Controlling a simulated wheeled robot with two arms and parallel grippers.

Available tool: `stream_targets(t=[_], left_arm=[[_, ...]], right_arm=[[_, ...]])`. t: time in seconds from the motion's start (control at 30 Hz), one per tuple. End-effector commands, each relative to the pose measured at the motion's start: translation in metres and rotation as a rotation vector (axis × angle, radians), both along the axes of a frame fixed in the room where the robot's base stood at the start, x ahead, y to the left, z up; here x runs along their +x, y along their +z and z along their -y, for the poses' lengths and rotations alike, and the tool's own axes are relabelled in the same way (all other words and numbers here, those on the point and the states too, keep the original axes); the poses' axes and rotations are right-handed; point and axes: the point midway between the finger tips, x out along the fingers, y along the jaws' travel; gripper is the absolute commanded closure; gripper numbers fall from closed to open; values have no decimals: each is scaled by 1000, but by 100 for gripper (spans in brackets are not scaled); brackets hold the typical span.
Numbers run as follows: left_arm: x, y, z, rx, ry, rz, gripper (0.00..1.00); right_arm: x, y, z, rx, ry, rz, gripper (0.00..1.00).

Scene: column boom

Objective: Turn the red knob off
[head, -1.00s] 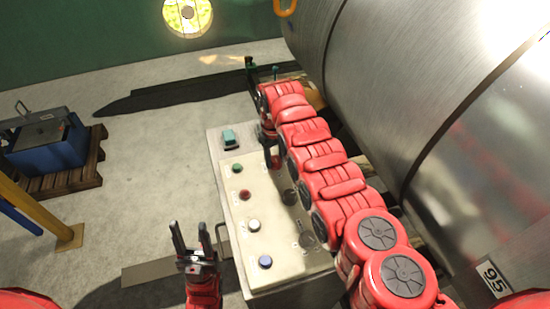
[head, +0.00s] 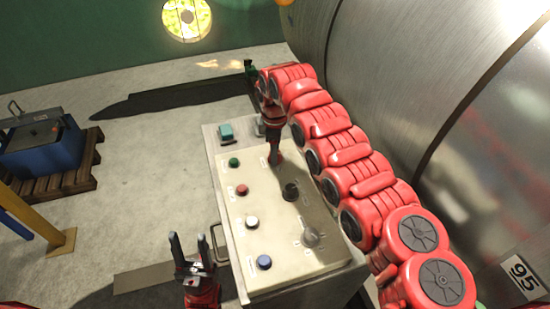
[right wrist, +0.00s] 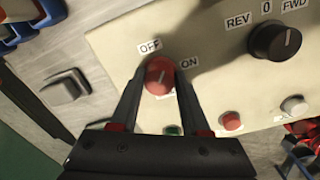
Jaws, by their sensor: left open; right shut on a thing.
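The red knob (right wrist: 158,76) shows in the right wrist view on a beige panel, between an OFF label (right wrist: 150,47) and an ON label (right wrist: 188,63). A short white mark is on its face; I cannot tell for sure which label it points to. My right gripper (right wrist: 159,88) is shut on the knob, one finger on each side. In the head view, my right gripper (head: 275,157) reaches down to the far part of the panel (head: 270,215) and hides the knob. My left gripper (head: 188,240) is open and empty, left of the panel's near end.
The panel also carries a black REV/FWD knob (head: 290,192), a grey knob (head: 310,237), and green, red, white and blue buttons (head: 264,262). A large metal cylinder (head: 400,90) stands to the right. A blue machine on a pallet (head: 85,175) is at the left.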

Motion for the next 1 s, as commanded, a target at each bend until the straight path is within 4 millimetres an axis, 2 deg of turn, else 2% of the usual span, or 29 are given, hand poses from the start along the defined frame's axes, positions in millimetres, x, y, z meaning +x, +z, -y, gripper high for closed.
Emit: stream_targets(t=[0.03, 0.3, 0.63, 1.0], left_arm=[[0, -10, 0, 0, 0, 0, 50], [0, -27, 0, 0, 0, 0, 50], [0, -35, 0, 0, 0, 0, 50], [0, -38, 0, 0, 0, 0, 50]], right_arm=[[1, -5, 1, -1, 40, 1, 100], [1, -2, 1, 0, 289, 2, 100], [0, -1, 1, 0, 524, -1, 100], [0, 0, 0, 1, 636, -2, 100]])
